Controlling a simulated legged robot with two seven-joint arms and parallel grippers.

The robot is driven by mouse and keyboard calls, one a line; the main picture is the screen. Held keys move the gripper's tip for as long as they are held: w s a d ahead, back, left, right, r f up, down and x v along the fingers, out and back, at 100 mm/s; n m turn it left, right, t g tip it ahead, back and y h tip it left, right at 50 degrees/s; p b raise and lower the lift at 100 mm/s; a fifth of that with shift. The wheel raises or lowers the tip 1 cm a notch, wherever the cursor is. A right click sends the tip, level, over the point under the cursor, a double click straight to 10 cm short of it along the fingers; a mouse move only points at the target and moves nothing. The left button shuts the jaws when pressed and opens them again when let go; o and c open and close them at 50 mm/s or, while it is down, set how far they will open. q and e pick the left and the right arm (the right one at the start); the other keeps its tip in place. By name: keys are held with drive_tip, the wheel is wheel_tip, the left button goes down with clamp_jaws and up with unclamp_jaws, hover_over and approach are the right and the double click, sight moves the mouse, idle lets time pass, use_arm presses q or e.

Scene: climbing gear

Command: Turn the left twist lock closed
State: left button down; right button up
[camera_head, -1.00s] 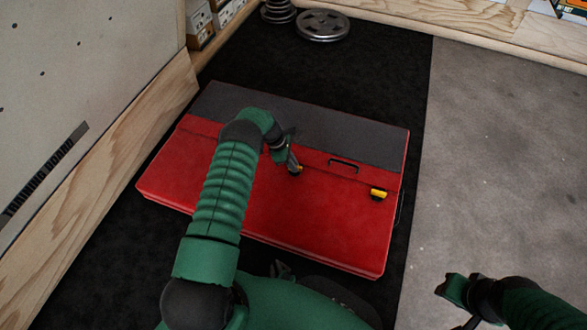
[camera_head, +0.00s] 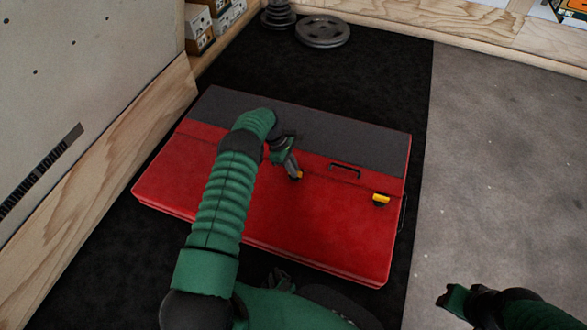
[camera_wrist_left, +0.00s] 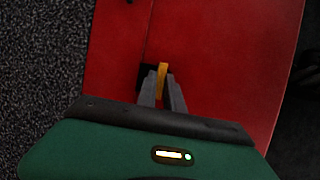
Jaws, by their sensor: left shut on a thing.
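The red case (camera_head: 250,215) with a dark grey top panel (camera_head: 340,133) lies on the black mat. The left twist lock (camera_wrist_left: 163,70) is a small yellow tab on a black base at the case's seam. My left gripper (camera_head: 294,174) is at this lock, and the left wrist view shows its two grey fingers (camera_wrist_left: 162,90) closed around the yellow tab. The fingers and arm hide much of the lock in the head view. The right twist lock (camera_head: 381,199) is yellow and uncovered. My right gripper (camera_head: 455,298) is over the concrete floor, away from the case; its jaw gap is unclear.
A black handle (camera_head: 344,170) sits between the locks. Weight plates (camera_head: 322,31) lie on the mat behind the case. A wooden wall edge (camera_head: 120,155) borders the left. The concrete floor (camera_head: 500,150) at the right is clear.

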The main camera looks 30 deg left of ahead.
use_arm(q)
drive_tip(key=c, duration=1.5)
unclamp_jaws()
drive_tip(key=shift+o, duration=0.2)
drive_tip(key=p+v, duration=0.9)
drive_tip(key=v, duration=0.8)
